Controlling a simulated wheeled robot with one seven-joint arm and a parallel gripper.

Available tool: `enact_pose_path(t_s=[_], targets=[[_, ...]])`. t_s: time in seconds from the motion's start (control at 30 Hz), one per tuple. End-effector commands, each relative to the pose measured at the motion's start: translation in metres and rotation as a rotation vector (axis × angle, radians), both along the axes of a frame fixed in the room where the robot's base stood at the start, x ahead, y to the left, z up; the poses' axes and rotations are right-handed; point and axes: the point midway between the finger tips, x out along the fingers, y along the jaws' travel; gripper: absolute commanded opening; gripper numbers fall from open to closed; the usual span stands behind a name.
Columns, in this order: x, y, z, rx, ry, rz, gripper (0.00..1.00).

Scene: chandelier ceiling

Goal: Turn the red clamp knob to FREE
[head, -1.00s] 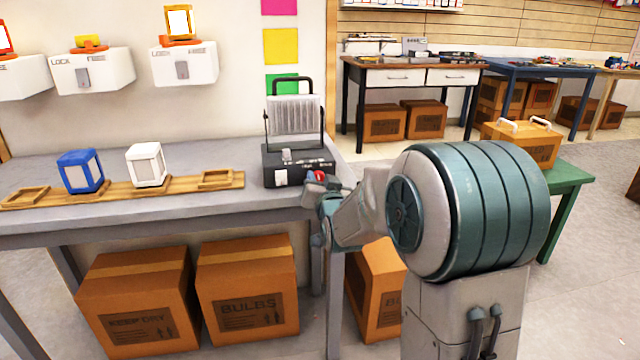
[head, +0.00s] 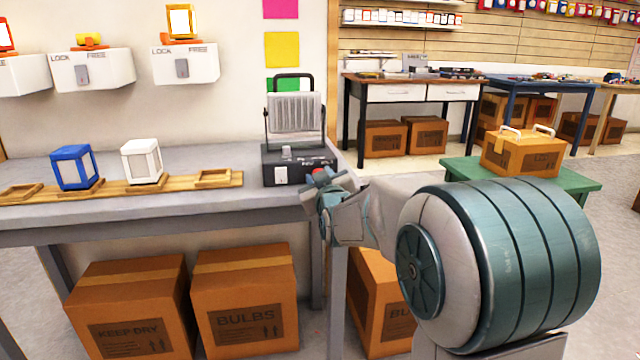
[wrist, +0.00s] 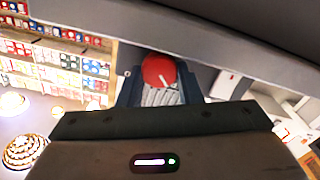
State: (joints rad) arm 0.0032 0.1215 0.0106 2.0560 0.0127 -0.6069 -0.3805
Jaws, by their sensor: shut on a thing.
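The red clamp knob (wrist: 158,71) shows in the wrist view as a round disc with a pale pointer line slanting down to the right. My gripper (head: 322,177) is shut on the knob; its fingers stand to either side of it in the wrist view (wrist: 160,92). In the head view only a bit of red shows between my fingers. The knob sits at the front of a dark box (head: 272,168) that carries a grey ribbed lamp panel (head: 295,113). The lettering on the box is too small to read, and my gripper covers its right part.
The box stands at the right end of a grey bench (head: 220,160). A wooden rail (head: 120,187) there carries a blue lantern (head: 72,167) and a white lantern (head: 142,161). Cardboard boxes (head: 245,300) stand underneath. A carton (head: 522,152) sits on a green table at right.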

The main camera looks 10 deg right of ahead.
Motion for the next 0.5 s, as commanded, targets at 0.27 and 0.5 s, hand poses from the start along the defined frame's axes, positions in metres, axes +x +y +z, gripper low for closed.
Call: enact_pose_path(t_s=[0.27, 0.5], targets=[[0.0001, 0.0002, 0.0006, -0.040, -0.001, 0.000, 0.09], [0.0001, 0.0003, 0.0007, -0.042, -0.001, 0.000, 0.09]])
